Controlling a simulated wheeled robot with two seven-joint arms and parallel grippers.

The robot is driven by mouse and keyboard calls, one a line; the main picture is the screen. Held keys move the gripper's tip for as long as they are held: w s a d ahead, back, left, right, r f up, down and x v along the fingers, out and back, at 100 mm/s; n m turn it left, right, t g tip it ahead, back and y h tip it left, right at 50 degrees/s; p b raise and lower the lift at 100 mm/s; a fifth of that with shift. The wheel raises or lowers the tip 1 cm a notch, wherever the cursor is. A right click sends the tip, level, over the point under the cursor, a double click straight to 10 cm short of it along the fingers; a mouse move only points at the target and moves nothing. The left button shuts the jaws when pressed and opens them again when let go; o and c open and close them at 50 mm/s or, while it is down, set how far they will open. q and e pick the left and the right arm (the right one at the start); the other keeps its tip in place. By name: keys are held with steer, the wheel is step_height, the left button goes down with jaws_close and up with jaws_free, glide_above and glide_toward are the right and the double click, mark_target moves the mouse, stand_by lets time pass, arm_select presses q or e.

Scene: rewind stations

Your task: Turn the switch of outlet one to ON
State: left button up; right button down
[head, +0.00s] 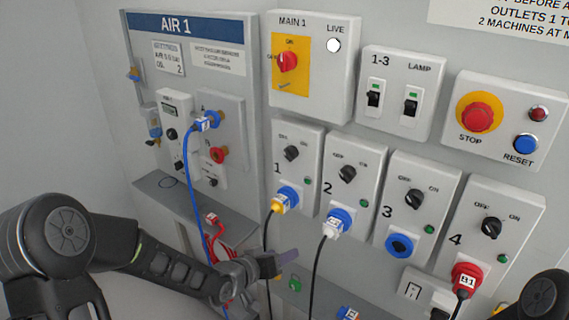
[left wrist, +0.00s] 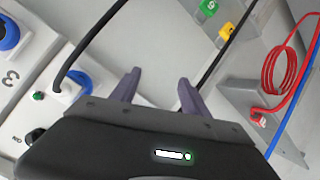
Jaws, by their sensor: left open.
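Outlet one (head: 312,178) is a light grey box on the wall panel in the head view, marked 1. Its black rotary switch (head: 291,153) sits near the top under small OFF and ON labels; I cannot tell clearly which one it points to. A blue socket with a yellow-banded plug (head: 284,199) is below it, with a black cable hanging down. My left gripper (head: 287,262) is below outlets one and two, apart from the switch. Its two fingers are open and empty in the left wrist view (left wrist: 160,82). My right gripper is out of view.
Outlet two (head: 349,195), outlet three (head: 421,215) and outlet four (head: 496,236) stand to the right. The main switch (head: 288,63) and stop button (head: 478,112) are above. A blue hose (head: 187,175) and red cable (head: 222,232) hang near my left arm.

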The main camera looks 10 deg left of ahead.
arm_select(q)
steer(key=w+a+r+m+t, duration=0.1)
steer(key=w+a+r+t, duration=0.1)
steer(key=r, duration=0.5)
steer(key=w+a+r+m+t, duration=0.1)
steer(key=w+a+r+t, duration=0.1)
steer(key=r, duration=0.5)
steer(key=m+t+h+b, duration=0.1)
steer(key=h, duration=0.1)
glide_toward(286, 156)
steer(key=w, duration=0.1)
steer(key=shift+w+d, duration=0.1)
steer(key=shift+d, duration=0.25)
steer(key=p+x, duration=0.1)
steer(key=x, duration=0.6)
steer(key=shift+w+d, duration=0.1)
steer(key=shift+w, duration=0.3)
steer(key=shift+c, duration=0.4)
jaws_close()
